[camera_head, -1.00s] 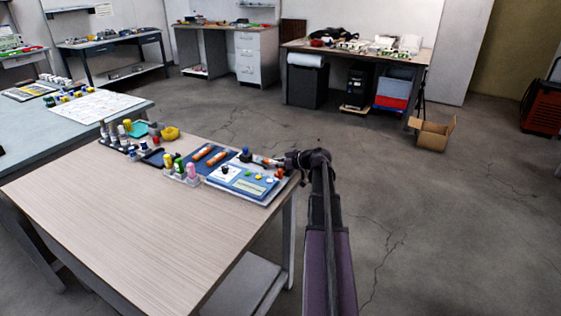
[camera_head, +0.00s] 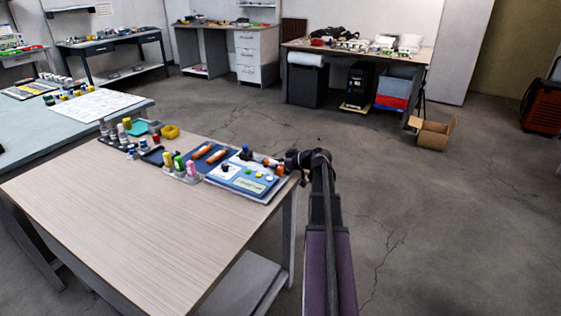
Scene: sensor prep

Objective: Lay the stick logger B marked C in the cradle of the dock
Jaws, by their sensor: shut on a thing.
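My gripper (camera_head: 277,163) is at the far right corner of the near table, small and partly hidden by my own wrist. It is shut on a small orange piece, seemingly a stick logger (camera_head: 267,162), at the back right edge of the dock. Its mark is too small to read. The dock looks to be the blue and white panel (camera_head: 240,184) with coloured knobs, and its cradle cannot be made out. Two more orange stick loggers (camera_head: 203,150) lie apart on a dark blue mat (camera_head: 194,157) left of the panel.
A rack with coloured bottles (camera_head: 182,172) stands left of the panel. The front of the wooden table (camera_head: 130,220) is clear. A cardboard box (camera_head: 432,134) is on the floor.

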